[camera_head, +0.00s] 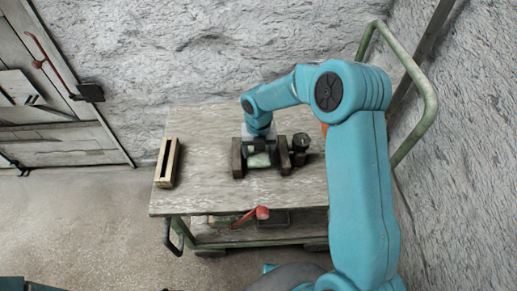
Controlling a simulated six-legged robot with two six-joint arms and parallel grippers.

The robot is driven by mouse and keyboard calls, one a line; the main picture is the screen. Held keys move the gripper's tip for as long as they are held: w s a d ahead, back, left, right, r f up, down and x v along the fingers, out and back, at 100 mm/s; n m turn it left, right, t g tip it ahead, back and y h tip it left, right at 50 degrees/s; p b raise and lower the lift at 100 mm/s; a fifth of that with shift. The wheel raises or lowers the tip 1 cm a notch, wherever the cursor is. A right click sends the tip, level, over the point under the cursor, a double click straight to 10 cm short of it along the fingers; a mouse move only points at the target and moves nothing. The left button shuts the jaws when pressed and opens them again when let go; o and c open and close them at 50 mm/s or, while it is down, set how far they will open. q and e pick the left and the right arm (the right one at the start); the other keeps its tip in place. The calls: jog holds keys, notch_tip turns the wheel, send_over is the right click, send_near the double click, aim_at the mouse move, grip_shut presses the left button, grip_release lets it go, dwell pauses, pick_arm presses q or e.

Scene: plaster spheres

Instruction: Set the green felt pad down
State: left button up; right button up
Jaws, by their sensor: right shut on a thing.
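The green felt pad (259,160) shows as a small pale green patch on the near side of my right gripper, low over the table top (200,192). My right gripper (258,149) is shut on it, reaching down from the back. Brown upright blocks stand to the left (237,158) and right (284,156) of the pad. My wrist and fingers hide part of the pad, and I cannot tell whether it touches the surface below. My left gripper is out of view.
A light wooden slotted block (167,163) stands at the table's left edge. A dark round-topped thing (300,146) stands right of the brown blocks. A red-ended lever (262,212) is below the front edge. The table's front left is clear.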

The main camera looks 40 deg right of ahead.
jog(key=shift+f+b, duration=1)
jog(key=shift+f, duration=0.75)
jog(key=o, duration=1)
jog(key=shift+o, duration=0.2)
jog(key=shift+w+a, duration=0.1)
jog(key=shift+r+p, duration=0.5)
notch_tip(320, 180, up, 3)
jog(key=p, duration=0.2)
jog(key=shift+w+p, duration=0.1)
jog(key=shift+p, duration=0.2)
jog(key=shift+r, duration=0.1)
